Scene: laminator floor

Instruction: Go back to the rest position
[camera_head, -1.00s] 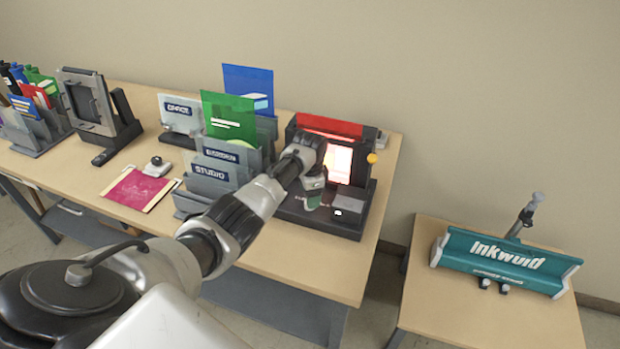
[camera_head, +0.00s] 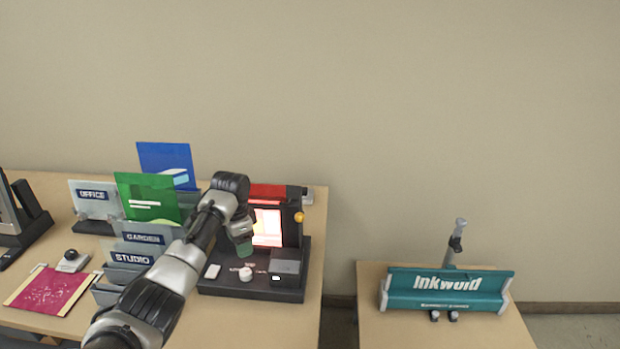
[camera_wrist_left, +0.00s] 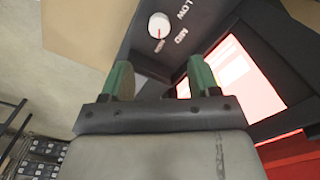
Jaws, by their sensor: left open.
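My left arm reaches in from the lower left in the head view. Its gripper (camera_head: 243,247) hangs in front of the glowing laminator (camera_head: 278,288), a black machine with a red top and a lit pale-red window. In the left wrist view the two green fingertips (camera_wrist_left: 157,82) stand apart with nothing between them. The laminator's white dial (camera_wrist_left: 160,25) and dark panel lie beyond the fingers. The fingers hide part of the machine's front. My right gripper does not show in either view.
Sorters marked OFFICE, GARDEN and STUDIO (camera_head: 130,257) hold a green card (camera_head: 148,198) and a blue card (camera_head: 165,158) left of the arm. A magenta sheet (camera_head: 52,290) lies at left. A teal Inkwuld device (camera_head: 447,290) stands on the separate right table. The wall above is bare.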

